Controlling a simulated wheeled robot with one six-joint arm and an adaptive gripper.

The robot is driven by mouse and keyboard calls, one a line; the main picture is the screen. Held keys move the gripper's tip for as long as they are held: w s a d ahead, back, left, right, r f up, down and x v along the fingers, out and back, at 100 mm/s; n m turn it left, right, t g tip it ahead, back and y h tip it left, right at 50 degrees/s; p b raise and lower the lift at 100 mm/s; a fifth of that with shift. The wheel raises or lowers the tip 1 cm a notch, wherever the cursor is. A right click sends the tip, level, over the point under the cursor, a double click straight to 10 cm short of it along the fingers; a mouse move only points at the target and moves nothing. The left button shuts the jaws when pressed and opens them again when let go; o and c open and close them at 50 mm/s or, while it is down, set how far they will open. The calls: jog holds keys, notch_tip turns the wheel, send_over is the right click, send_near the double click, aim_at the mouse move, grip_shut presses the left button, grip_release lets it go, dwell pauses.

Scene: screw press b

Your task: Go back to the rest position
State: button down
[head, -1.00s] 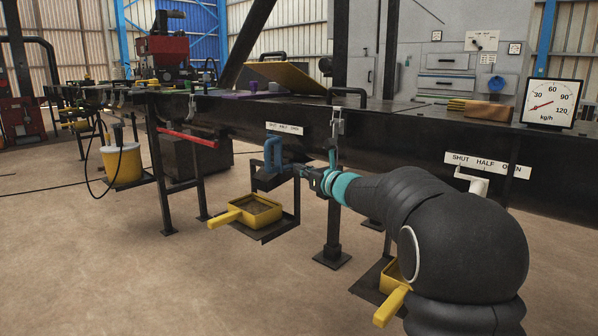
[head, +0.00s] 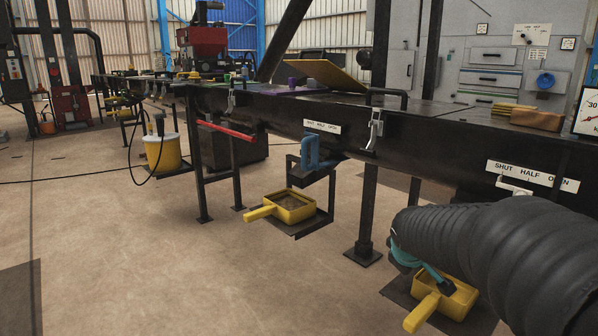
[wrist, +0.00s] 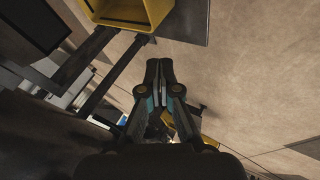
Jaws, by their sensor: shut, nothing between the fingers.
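My gripper (wrist: 159,70) is in the middle of the wrist view with its two fingers together and nothing between them. A yellow scoop-like pan (head: 294,206) sits on a low shelf below the bench, left of my arm. A second yellow pan (head: 455,298) is partly hidden by my arm. In the wrist view a yellow pan (wrist: 130,12) is at the top edge, apart from the fingers.
The long dark bench (head: 270,113) runs across the view, with a blue handle (head: 310,152) and a SHUT HALF OPEN label (head: 322,127) on its side. A yellow bucket (head: 162,153) stands at left. The floor (head: 130,255) at lower left is clear.

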jog(key=s+a+r+m+g+y+p, duration=0.1)
jog(key=s+a+m+g+p, duration=0.2)
jog(key=s, duration=0.8)
jog(key=s+a+r+m+y+p, duration=0.1)
jog(key=s+a+r+m, duration=0.2)
jog(key=s, duration=0.7)
jog(key=s+a+r+m+t+p, duration=0.1)
jog(key=s+a+r+p, duration=0.1)
jog(key=s+r+p, duration=0.1)
jog(key=s+r, duration=0.1)
jog(key=s, duration=0.1)
jog(key=shift+s+r+t+y, duration=0.3)
jog(key=shift+s+y, duration=0.1)
jog(key=shift+s, duration=0.1)
